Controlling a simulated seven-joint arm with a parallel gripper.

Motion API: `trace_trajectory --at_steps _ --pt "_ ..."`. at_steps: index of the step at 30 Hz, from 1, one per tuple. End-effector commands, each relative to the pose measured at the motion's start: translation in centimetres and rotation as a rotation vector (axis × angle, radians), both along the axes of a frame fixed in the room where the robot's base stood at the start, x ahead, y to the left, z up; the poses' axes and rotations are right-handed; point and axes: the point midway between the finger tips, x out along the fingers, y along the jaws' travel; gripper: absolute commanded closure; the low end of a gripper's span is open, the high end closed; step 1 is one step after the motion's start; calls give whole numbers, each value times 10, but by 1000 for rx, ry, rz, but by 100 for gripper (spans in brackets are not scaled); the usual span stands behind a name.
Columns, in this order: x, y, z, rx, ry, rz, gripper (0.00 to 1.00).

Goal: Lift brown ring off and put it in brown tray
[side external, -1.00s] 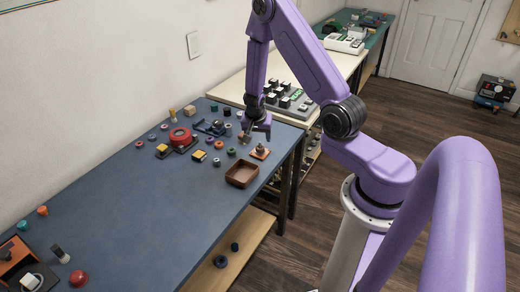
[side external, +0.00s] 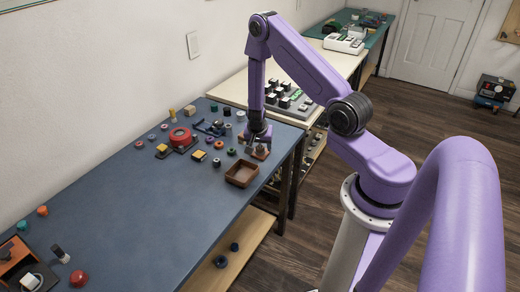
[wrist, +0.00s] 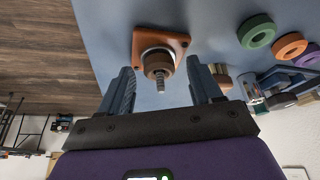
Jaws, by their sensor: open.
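In the wrist view, a brown ring (wrist: 158,63) sits around an upright threaded post on an orange-brown square base (wrist: 180,42). A paler ring lies under it. My gripper (wrist: 162,85) is open, with one finger on each side of the post and apart from the ring. In the side view my gripper (side external: 257,146) is low over the base (side external: 260,153) and partly hides it. The brown tray (side external: 242,173) stands on the blue table just in front of the base. Its inside looks empty.
Several small rings lie left of the tray, including a green ring (side external: 231,151) and, in the wrist view, an orange ring (wrist: 290,46). A red round part (side external: 180,136) stands further left. The table's right edge is close to the base. The table's middle (side external: 140,210) is clear.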

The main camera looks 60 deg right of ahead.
Motion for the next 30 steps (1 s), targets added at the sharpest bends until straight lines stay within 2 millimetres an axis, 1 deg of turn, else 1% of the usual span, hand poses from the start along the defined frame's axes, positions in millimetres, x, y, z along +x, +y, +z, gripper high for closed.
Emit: trace_trajectory --at_steps 2,5,6,7,8,20,26,30 --pt "0 0 0 0 0 0 36" --pt "0 0 0 0 0 0 65" --pt "0 0 0 0 0 0 78" --pt "0 0 0 0 0 0 88" --pt "0 0 0 0 0 0 95" --pt "0 0 3 0 0 -1 95" --pt "1 0 17 -1 -2 -1 95" --pt "1 0 33 -1 -4 -2 95"
